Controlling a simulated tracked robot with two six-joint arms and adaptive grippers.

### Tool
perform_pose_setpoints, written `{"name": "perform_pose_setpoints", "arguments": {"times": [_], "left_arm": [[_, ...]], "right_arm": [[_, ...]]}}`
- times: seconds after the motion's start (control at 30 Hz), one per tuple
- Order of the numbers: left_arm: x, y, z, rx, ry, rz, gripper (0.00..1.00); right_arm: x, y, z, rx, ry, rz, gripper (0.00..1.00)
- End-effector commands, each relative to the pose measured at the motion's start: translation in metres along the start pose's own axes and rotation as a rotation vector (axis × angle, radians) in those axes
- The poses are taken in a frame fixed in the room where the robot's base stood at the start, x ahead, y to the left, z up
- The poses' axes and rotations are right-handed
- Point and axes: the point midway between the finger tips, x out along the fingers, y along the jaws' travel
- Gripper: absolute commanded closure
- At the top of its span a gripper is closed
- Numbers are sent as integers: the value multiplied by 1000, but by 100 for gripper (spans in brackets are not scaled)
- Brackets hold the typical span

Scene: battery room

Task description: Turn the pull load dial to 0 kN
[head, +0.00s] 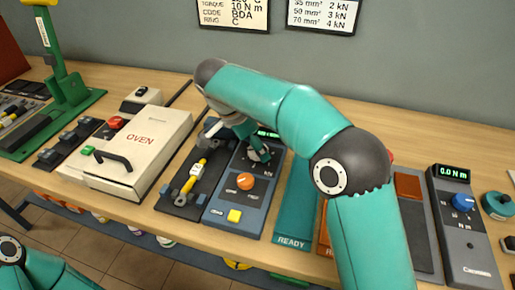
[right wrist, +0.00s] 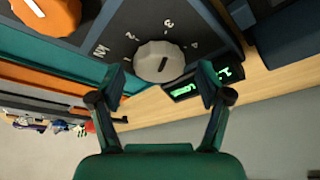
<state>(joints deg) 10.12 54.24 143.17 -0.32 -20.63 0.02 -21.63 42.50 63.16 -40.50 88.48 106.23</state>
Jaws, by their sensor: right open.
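The pull load dial (right wrist: 160,62) is a pale grey round knob with a dark pointer line, on a dark panel with numbers around it. In the right wrist view it lies between the spread fingertips of my right gripper (right wrist: 161,82), which is open. I cannot tell whether the fingers touch it. Which number the pointer marks is unclear. In the head view the blue-grey unit (head: 218,207) carries an orange knob (head: 245,181) and a yellow button (head: 234,215). My right gripper (head: 250,142) covers much of its far end there. My left gripper is out of view.
A green display (right wrist: 194,88) lies by the dial. A tray with a yellow-handled tool (head: 193,179) and an oven (head: 140,150) stand left of the unit. A teal READY strip (head: 291,225) is to its right. A torque unit (head: 465,235) with a blue knob stands farther right.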

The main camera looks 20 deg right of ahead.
Motion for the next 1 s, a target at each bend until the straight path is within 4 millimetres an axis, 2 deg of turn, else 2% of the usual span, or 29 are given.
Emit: {"name": "perform_pose_setpoints", "arguments": {"times": [0.13,0.4,0.77,1.0], "left_arm": [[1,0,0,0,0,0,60],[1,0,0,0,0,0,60],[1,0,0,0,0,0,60],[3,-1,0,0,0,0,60]], "right_arm": [[7,0,0,0,0,0,23],[8,0,0,-1,0,-1,23],[8,0,1,-2,0,0,83],[8,0,0,-18,2,-4,83]]}}
